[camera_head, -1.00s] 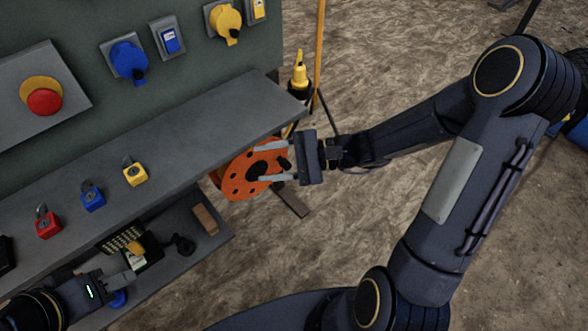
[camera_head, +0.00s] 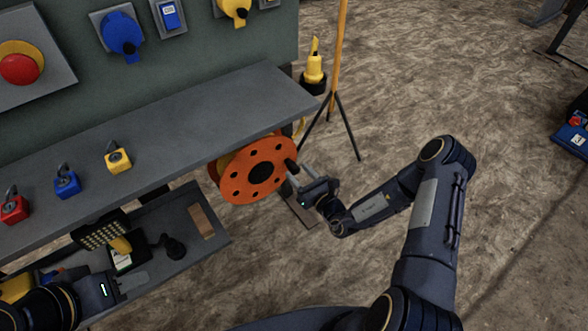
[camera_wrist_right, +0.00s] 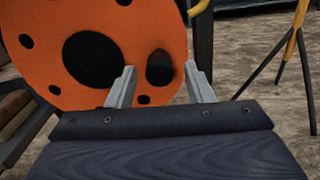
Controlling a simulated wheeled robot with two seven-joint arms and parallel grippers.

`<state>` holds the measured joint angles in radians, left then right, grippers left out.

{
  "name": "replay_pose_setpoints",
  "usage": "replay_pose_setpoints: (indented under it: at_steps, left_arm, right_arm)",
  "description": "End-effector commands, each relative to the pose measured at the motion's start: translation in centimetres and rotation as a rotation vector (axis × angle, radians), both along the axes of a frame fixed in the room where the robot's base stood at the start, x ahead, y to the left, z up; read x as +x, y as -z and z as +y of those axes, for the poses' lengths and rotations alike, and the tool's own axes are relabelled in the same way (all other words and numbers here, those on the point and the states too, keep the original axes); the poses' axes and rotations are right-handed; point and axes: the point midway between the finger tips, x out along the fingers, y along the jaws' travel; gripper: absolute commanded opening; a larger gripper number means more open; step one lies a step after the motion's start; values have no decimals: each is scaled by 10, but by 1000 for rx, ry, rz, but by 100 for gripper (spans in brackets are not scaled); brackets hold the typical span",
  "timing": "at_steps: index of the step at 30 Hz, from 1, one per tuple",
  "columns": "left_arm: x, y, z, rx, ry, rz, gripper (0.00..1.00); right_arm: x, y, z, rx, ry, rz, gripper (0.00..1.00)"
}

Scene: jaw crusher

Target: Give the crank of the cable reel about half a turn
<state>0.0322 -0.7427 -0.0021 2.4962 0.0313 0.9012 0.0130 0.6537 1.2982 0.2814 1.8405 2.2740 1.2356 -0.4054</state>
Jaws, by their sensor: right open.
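The cable reel is an orange disc with round holes and a dark hub (camera_head: 258,172), below the end of the grey shelf. Its crank handle is a short black knob (camera_head: 291,166) near the disc's right edge. In the right wrist view the knob (camera_wrist_right: 159,68) appears between the two fingertips, with a gap on each side. My right gripper (camera_head: 297,180) is open at the knob; whether the tips reach past it is unclear. My left gripper (camera_head: 138,281) is at the lower shelf, away from the reel; its jaw opening is not clear.
The grey upper shelf (camera_head: 170,130) carries red, blue and yellow padlocks and overhangs the reel. A lower shelf (camera_head: 200,245) holds small items. A tripod with an orange pole (camera_head: 336,70) and a yellow-topped object (camera_head: 314,70) stand behind.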

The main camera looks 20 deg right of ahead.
Motion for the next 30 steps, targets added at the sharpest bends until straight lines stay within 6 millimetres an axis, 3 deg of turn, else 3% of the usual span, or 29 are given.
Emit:
replay_pose_setpoints:
  at_steps: [6,17,28,30]
  left_arm:
    - [0,9,0,0,0,0,36]
    - [0,9,0,0,0,0,36]
    - [0,9,0,0,0,0,36]
    - [0,9,0,0,0,0,36]
  right_arm:
    - [26,1,10,-1,-2,-2,47]
    - [33,-1,12,0,-2,0,47]
    - [32,0,12,0,-2,0,0]
    - [32,0,12,0,-2,0,0]
